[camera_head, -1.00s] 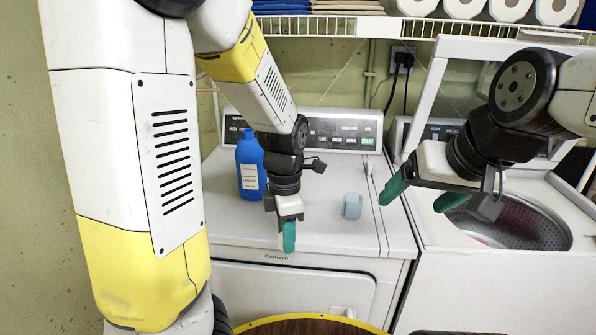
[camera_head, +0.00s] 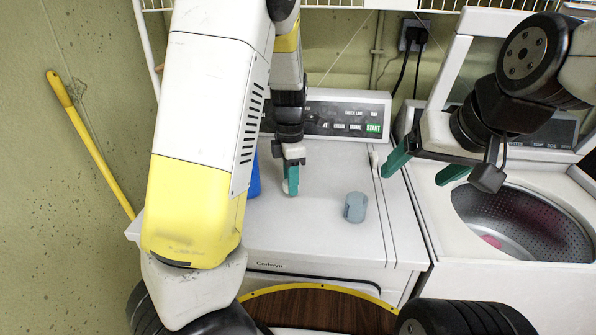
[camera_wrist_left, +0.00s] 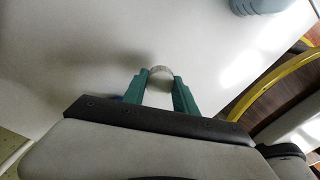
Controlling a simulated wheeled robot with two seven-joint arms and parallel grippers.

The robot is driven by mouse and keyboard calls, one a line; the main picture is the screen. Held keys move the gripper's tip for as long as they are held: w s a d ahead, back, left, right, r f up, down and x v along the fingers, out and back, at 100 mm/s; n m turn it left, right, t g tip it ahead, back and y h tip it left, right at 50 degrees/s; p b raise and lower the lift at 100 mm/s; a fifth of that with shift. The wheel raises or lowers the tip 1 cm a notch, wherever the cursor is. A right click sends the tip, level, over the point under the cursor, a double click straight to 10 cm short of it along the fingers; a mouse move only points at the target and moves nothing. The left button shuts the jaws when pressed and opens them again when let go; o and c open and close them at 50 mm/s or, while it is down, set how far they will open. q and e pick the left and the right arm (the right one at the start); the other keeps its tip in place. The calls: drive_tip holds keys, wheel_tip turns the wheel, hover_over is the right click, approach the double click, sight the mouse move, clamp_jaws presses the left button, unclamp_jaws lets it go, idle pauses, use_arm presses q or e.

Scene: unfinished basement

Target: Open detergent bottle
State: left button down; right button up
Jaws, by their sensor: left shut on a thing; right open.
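The blue detergent bottle (camera_head: 254,178) stands on the white dryer top. My left arm hides most of it, and its top is not visible. My left gripper (camera_head: 291,181) points down over the dryer, just right of the bottle. In the left wrist view, my left gripper (camera_wrist_left: 160,86) is shut on a small pale round thing (camera_wrist_left: 160,71) between its green fingertips. I cannot tell if this is the bottle's cap. My right gripper (camera_head: 425,168) is open and empty, over the gap side between dryer and washer.
A grey-blue cup (camera_head: 355,207) stands on the dryer, right of my left gripper; its edge shows in the wrist view (camera_wrist_left: 258,5). The open washer (camera_head: 440,225) is at right. The dryer's control panel (camera_head: 345,118) is behind. The front dryer top is clear.

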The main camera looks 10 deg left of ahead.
use_arm(q)
drive_tip(key=w, duration=0.4)
drive_tip(key=shift+a+f, duration=0.15)
drive_tip(key=shift+a, duration=0.05)
drive_tip(key=shift+w+f, duration=0.15)
drive_tip(key=shift+f, duration=1.65)
drive_tip(key=c, duration=1)
unclamp_jaws()
drive_tip(key=shift+f, duration=0.1)
drive_tip(key=shift+o, duration=0.2)
